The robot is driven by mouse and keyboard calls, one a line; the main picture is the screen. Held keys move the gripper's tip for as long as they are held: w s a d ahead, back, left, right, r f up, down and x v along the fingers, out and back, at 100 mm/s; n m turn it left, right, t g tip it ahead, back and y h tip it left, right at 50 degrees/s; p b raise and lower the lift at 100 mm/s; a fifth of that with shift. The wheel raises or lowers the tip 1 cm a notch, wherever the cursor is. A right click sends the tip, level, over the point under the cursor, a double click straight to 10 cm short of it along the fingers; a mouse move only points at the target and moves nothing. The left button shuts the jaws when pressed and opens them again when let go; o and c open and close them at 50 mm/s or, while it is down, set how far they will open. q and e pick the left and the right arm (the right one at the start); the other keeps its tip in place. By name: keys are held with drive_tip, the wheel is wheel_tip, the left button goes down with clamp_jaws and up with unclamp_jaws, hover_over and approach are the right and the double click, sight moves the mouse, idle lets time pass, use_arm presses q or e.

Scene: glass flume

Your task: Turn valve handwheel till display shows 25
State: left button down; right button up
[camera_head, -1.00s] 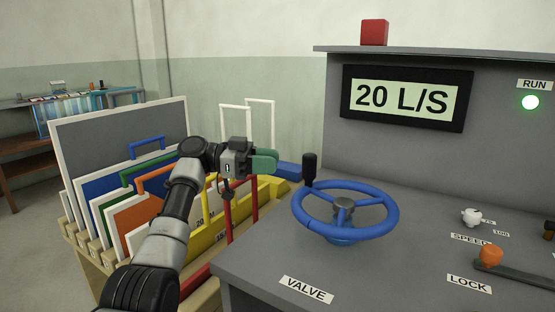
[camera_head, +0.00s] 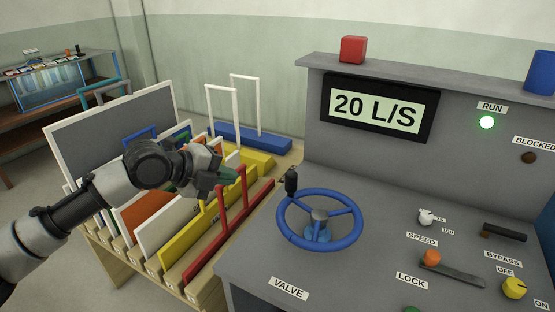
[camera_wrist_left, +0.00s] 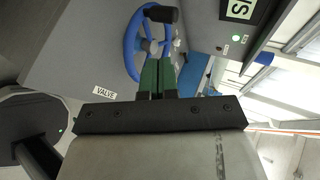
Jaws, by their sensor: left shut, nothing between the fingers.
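The blue valve handwheel (camera_head: 319,220) lies flat on the grey console, with a black knob handle (camera_head: 291,182) standing up at its far left rim. The display (camera_head: 376,110) on the console's upright panel reads 20 L/S. My left gripper (camera_head: 229,178) is shut and empty, left of the knob and apart from it in the head view. In the left wrist view its green fingers (camera_wrist_left: 157,78) are together, pointing toward the wheel (camera_wrist_left: 134,45) and the black knob (camera_wrist_left: 161,14). My right gripper is not in view.
A rack with coloured panels and red (camera_head: 217,222) and white frames stands left of the console, under my left arm. The console holds a white speed knob (camera_head: 425,218), an orange lock knob (camera_head: 431,258) and a yellow bypass knob (camera_head: 514,288). A green RUN lamp (camera_head: 487,122) is lit.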

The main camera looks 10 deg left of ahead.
use_arm(q)
drive_tip(key=p, duration=0.3)
approach(286, 178)
drive_tip(key=x, duration=0.6)
drive_tip(key=shift+f, duration=0.15)
drive_tip(key=shift+w+d+f, duration=0.1)
drive_tip(key=shift+w+d, duration=0.2)
drive_tip(key=shift+d, duration=0.15)
